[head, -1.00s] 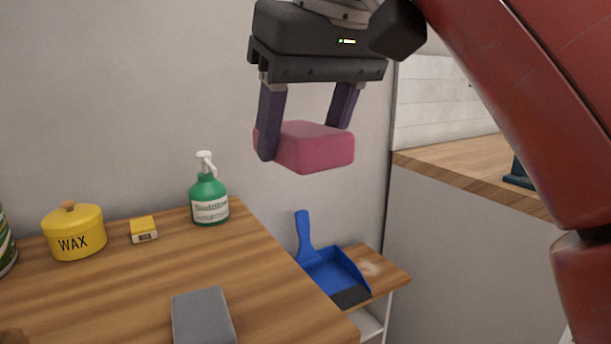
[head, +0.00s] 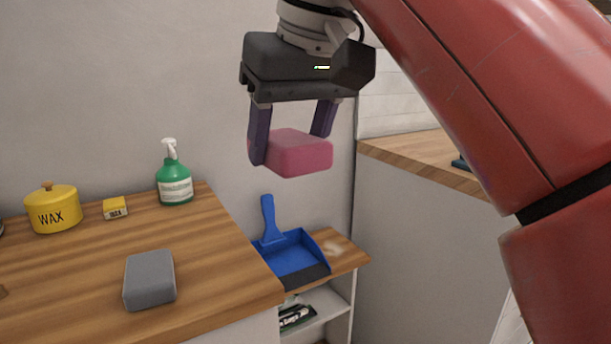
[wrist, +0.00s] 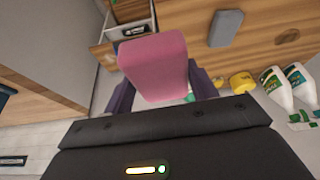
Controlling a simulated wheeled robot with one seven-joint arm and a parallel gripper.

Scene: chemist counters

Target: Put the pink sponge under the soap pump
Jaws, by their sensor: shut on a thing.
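The pink sponge (head: 300,153) is held in the air between the two purple fingers of my gripper (head: 290,146), which is shut on it. It also shows large in the wrist view (wrist: 155,65). In the wrist view the sponge hides most of the green bottle.
A yellow wax pot (head: 53,210) and a small yellow box (head: 115,208) stand left of the pump. A grey block (head: 150,280) lies towards the counter's front. A blue dustpan (head: 290,258) lies on a lower shelf to the right. White bottles (wrist: 275,88) show in the wrist view.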

